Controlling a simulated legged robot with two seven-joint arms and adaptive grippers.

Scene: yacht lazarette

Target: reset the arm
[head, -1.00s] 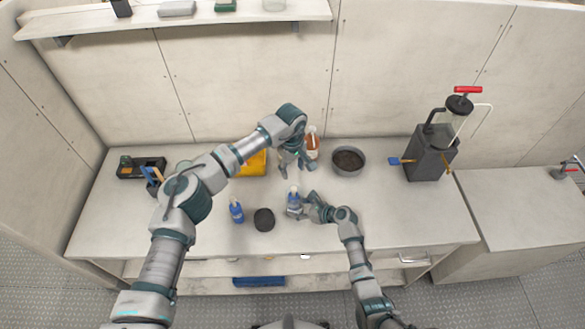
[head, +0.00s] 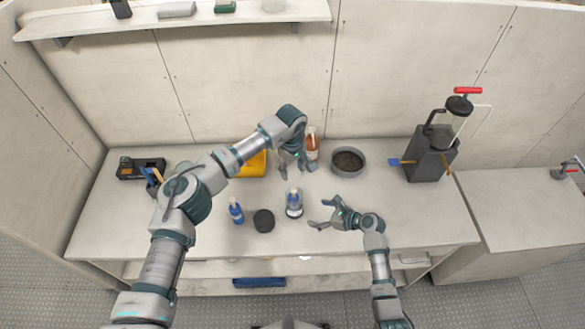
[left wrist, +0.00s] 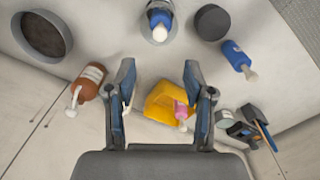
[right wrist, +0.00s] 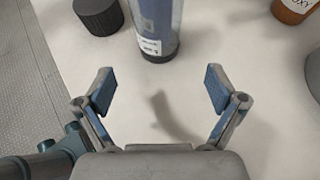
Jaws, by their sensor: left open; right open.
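My right gripper (head: 322,213) is open and empty over the bench, to the right of the blue bottle (head: 294,200). In the right wrist view its fingers (right wrist: 160,95) are apart, and the blue bottle (right wrist: 158,25) stands upright beyond them, untouched.
A second blue bottle (head: 236,211) and a black round lid (head: 263,220) stand left of the middle. A brown bottle (head: 312,145) and a grey pan (head: 347,161) are at the back. A dark pump device (head: 430,158) stands right. The bench front right is clear.

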